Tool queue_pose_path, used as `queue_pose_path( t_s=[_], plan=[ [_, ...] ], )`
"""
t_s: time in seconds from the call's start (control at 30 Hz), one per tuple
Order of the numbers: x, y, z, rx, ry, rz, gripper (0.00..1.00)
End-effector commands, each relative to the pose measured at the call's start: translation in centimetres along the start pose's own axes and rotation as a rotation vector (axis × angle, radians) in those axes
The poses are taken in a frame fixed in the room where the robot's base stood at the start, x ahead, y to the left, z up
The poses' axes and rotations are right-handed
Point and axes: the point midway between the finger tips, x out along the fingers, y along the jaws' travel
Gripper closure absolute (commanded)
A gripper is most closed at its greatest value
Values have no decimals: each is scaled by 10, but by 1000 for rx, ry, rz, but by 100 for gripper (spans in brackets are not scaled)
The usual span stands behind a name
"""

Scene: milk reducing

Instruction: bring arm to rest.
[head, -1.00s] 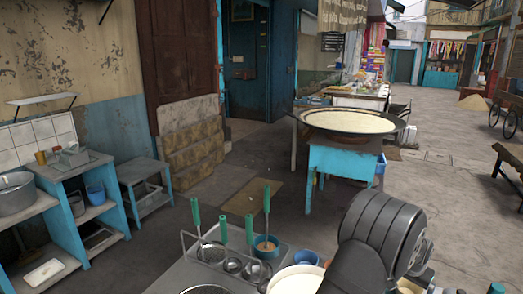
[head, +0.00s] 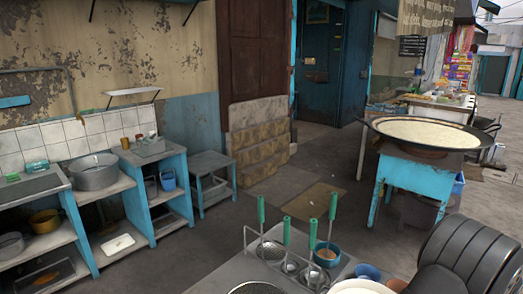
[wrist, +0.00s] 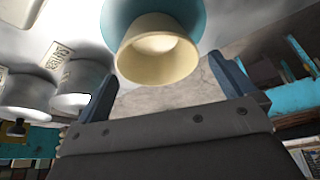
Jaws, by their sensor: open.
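In the wrist view my gripper (wrist: 168,88) shows at the lower middle with its two fingers wide apart and nothing between them. Beyond the fingers is a cream-coloured cup or bowl (wrist: 158,62) with a blue-green round shape behind it; they look apart from the fingers. In the head view a dark part of my arm (head: 470,255) fills the lower right corner, and the gripper itself is not visible there.
Green-handled ladles (head: 287,231) hang on a rack over the near counter (head: 222,277). A wide pan of milk (head: 425,132) sits on a blue stand (head: 415,183). Shelves with a pot (head: 93,175) stand left. The floor between is mostly clear.

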Motion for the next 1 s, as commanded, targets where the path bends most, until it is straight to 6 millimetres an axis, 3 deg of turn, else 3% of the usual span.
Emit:
queue_pose_path(
  t_s=[0.17, 0.83, 0.87, 1.0],
  plan=[
    [26, 0, 12, 0, -3, 1, 1],
    [-101, 0, 8, 0, 3, -1, 1],
    [-102, 0, 8, 0, 0, -1, 1],
    [-68, 0, 10, 0, -6, 0, 1]
  ],
)
